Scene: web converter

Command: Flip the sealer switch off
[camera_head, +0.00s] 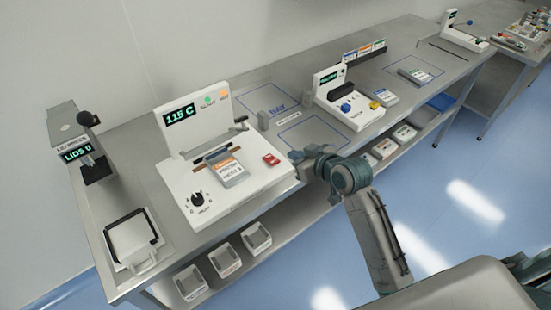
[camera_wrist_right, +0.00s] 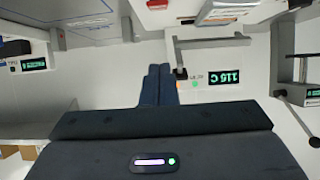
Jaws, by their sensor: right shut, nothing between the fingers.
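The sealer (camera_head: 222,190) is a white machine with an upright panel showing a green "115 C". Its red switch (camera_head: 271,159) is on the right part of the base top; I cannot tell which way it is set. The red switch also shows at the top edge of the right wrist view (camera_wrist_right: 157,4), partly cut off. My right gripper (camera_head: 297,156) is just right of the red switch, apart from it in the picture. In the wrist view its fingers (camera_wrist_right: 158,68) are together and empty. My left gripper is not in view.
A labelled pouch (camera_head: 228,170) lies on the sealer, below a press bar with a dark knob (camera_head: 239,124). A black dial (camera_head: 198,198) is at the front left. A small grey post (camera_head: 263,120) stands behind my gripper. A blue-outlined bench area (camera_head: 312,133) is clear.

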